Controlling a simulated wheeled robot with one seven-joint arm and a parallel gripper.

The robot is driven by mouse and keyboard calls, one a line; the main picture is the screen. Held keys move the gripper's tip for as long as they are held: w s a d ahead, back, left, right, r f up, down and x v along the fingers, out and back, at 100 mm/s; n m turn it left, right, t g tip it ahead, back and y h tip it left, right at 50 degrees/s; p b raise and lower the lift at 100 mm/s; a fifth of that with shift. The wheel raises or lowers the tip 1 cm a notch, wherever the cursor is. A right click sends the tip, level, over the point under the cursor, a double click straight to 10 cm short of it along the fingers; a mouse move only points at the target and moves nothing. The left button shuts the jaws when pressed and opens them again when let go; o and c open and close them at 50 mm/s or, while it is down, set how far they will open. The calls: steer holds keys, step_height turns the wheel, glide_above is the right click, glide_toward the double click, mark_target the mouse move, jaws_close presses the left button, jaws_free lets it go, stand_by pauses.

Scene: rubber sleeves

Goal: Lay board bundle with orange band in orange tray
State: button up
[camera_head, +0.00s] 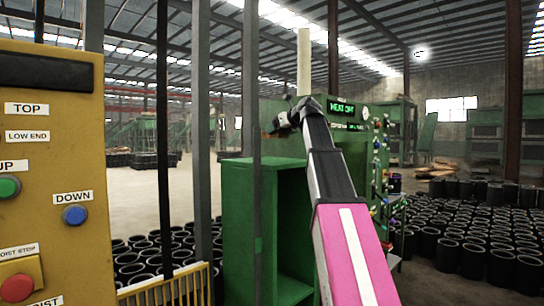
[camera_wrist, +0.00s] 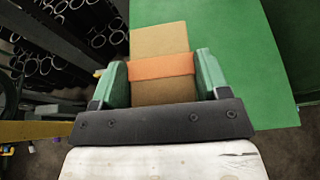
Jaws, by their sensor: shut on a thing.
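My gripper (camera_wrist: 162,72) is shut on the board bundle (camera_wrist: 158,40) in the wrist view. The bundle is brown, with an orange band (camera_wrist: 163,66) around it between the two green fingers. Its far end sticks out beyond the fingertips, over or in front of a green surface; I cannot tell whether it touches. In the head view my arm reaches up and away above the green cabinet; the bundle cannot be made out there. I see no orange tray in either view.
An open-fronted green cabinet (camera_head: 265,225) stands ahead, with a green machine (camera_head: 355,150) behind it. A yellow control panel (camera_head: 50,170) and dark posts stand at left. Many black sleeves (camera_head: 480,225) cover the floor at right. A green surface (camera_wrist: 235,40) fills the wrist view's upper right.

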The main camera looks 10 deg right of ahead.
steer(key=w+f, duration=0.1)
steer(key=w, duration=0.2)
steer(key=w+d+f, duration=0.1)
steer(key=w+f, duration=0.1)
steer(key=w, duration=0.1)
steer(key=w+f, duration=0.2)
steer(key=w, duration=0.1)
steer(key=shift+d+f, duration=0.2)
steer(key=shift+d, duration=0.1)
steer(key=shift+f, duration=2)
steer(key=shift+f, duration=0.15)
steer(key=o, duration=1)
steer(key=shift+c, duration=0.2)
